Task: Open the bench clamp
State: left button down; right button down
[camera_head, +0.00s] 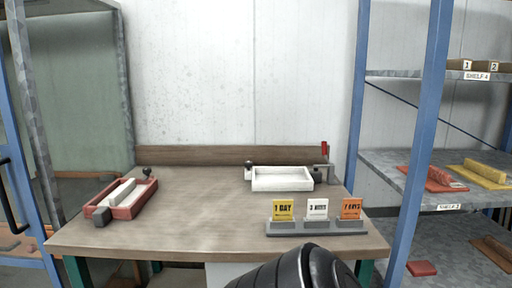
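A wooden workbench (190,220) stands ahead. At its back right a white rectangular tray or mould (282,184) sits between dark fittings, a knob (249,165) at its left and a dark block (318,175) at its right. A grey upright with a red handle (324,149) rises beside the right fitting. These look like parts of the bench clamp, but I cannot tell its jaw state. Neither gripper shows. A dark rounded part of my own arm comes in at the bottom middle.
A red tray (128,208) with a white bar and dark knobs lies at the bench's left. A grey holder (310,230) carries yellow, white and orange cards at the front right. Blue-framed shelves (435,200) stand right. The bench middle is clear.

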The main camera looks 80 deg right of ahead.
aim_at(324, 143)
jog(key=z, duration=2.2)
